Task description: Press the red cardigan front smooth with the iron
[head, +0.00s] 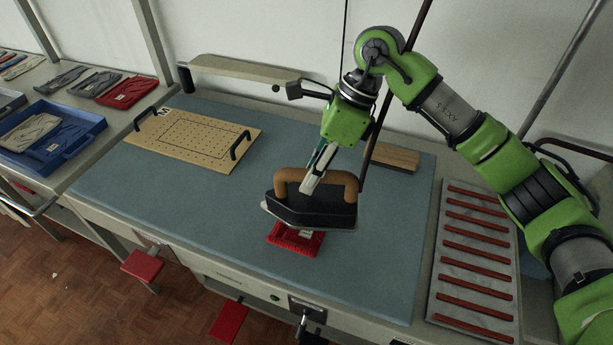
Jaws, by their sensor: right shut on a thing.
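My right gripper (314,182) is shut on the brown handle of the iron (312,208), which has a dark body and a pale soleplate edge. The iron is over the red cardigan front (292,238), which lies on the blue-grey mat (210,215). The iron hides the back part of the cardigan front; its near part shows, with a pale mark at its right. I cannot tell whether the iron touches the cloth or hangs just above it. My left gripper is not in view.
A perforated wooden board (193,138) with black handles lies at the back left. A slatted rack (477,262) is at the right. A wooden block (396,158) lies behind the iron. A side table holds a blue tray (60,160) and folded garments. The mat's left front is clear.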

